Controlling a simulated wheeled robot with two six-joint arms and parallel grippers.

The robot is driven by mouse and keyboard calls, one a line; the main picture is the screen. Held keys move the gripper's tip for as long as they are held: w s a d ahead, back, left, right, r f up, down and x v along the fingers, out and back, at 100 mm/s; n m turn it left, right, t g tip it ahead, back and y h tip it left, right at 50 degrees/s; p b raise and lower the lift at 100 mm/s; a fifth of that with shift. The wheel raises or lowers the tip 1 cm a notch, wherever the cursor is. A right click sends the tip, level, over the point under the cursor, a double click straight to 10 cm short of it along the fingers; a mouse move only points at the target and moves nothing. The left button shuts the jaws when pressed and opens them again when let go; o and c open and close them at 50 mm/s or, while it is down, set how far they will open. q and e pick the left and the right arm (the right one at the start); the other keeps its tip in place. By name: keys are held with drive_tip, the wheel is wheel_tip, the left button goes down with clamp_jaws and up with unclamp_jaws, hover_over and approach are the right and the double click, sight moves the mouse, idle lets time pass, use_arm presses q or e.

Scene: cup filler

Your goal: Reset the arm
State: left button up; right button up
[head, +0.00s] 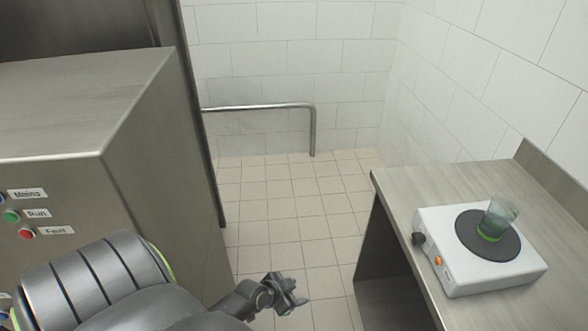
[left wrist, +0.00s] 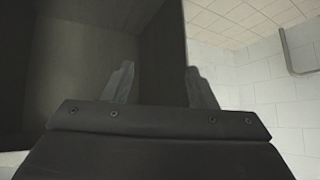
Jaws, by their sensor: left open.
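My left gripper (head: 290,296) shows at the bottom middle of the head view, above the tiled floor and between the metal cabinet and the bench. In the left wrist view its two fingers (left wrist: 158,88) are apart with nothing between them. A clear cup (head: 501,214) with a green band near its base stands upright on the round dark plate (head: 472,244) of a white device (head: 490,279) at the right. The left gripper is well apart from the cup. My right gripper is not in view.
A metal cabinet (head: 62,105) with a green Run button (head: 12,216) and a red Fault button (head: 26,233) fills the left. A metal bench (head: 415,190) carries the device. A rail (head: 260,107) stands by the back wall. The tiled floor (head: 290,200) between is clear.

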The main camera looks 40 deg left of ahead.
use_arm(q)
drive_tip(key=shift+f, duration=0.1)
idle(0.4)
drive_tip(key=s+a+f+n+g+y+b, duration=0.1)
drive_tip(key=s+f+n+g+y, duration=0.2)
drive_tip(key=s+f, duration=1.2)
drive_tip(key=s+d+f+g, duration=0.2)
drive_tip(key=s+f, duration=0.2)
drive_tip(key=s, duration=0.4)
drive_tip(key=s+d+f+n+g+b, duration=0.1)
drive_tip(key=s+d+f+g, duration=0.1)
drive_tip(key=s+f, duration=0.3)
drive_tip(key=s, duration=0.4)
drive_tip(key=shift+s+f+h, duration=0.3)
